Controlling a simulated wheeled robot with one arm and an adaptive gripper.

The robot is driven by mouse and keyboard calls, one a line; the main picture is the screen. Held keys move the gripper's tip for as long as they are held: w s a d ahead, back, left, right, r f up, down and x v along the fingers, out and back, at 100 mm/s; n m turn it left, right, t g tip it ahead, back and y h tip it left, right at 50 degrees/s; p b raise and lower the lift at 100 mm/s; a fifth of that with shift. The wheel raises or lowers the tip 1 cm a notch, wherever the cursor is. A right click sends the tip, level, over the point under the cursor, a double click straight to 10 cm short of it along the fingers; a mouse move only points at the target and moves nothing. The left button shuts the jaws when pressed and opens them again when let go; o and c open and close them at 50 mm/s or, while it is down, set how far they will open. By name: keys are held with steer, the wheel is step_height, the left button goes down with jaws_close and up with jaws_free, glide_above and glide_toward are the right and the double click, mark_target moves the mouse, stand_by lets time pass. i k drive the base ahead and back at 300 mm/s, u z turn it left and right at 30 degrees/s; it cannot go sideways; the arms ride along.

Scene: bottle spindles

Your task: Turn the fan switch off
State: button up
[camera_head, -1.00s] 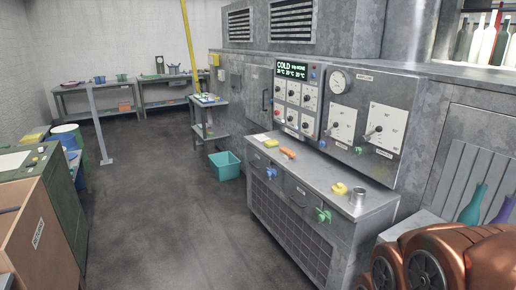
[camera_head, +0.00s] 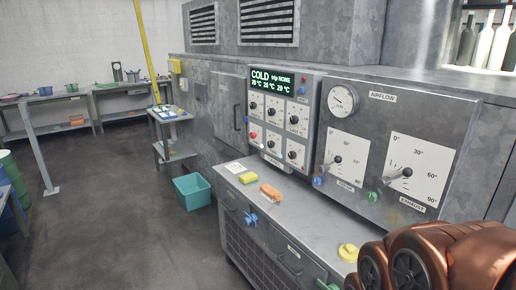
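A grey control panel (camera_head: 281,121) with a lit display reading "COLD" and "trip NONE" stands on the steel cabinet. It carries several black knobs on white plates and a small red button or lamp (camera_head: 253,135) at its lower left. No label saying fan is readable, so I cannot tell which control is the fan switch or its position. To the right, an airflow panel (camera_head: 449,137) has a round gauge (camera_head: 342,100) and two lever dials, the right one marked "EXHAUST" (camera_head: 402,176). My copper-coloured arm shows at the bottom right. My gripper is not in view.
The cabinet's ledge (camera_head: 294,221) below the panels holds a yellow sponge (camera_head: 250,178), an orange block (camera_head: 271,192) and a yellow item (camera_head: 348,253). A teal bin (camera_head: 193,191) stands on the floor left. Open floor (camera_head: 110,225) lies at left.

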mark_target(271, 144)
steer(key=u, duration=0.85)
steer(key=i, duration=2.3)
steer(key=z, duration=0.4)
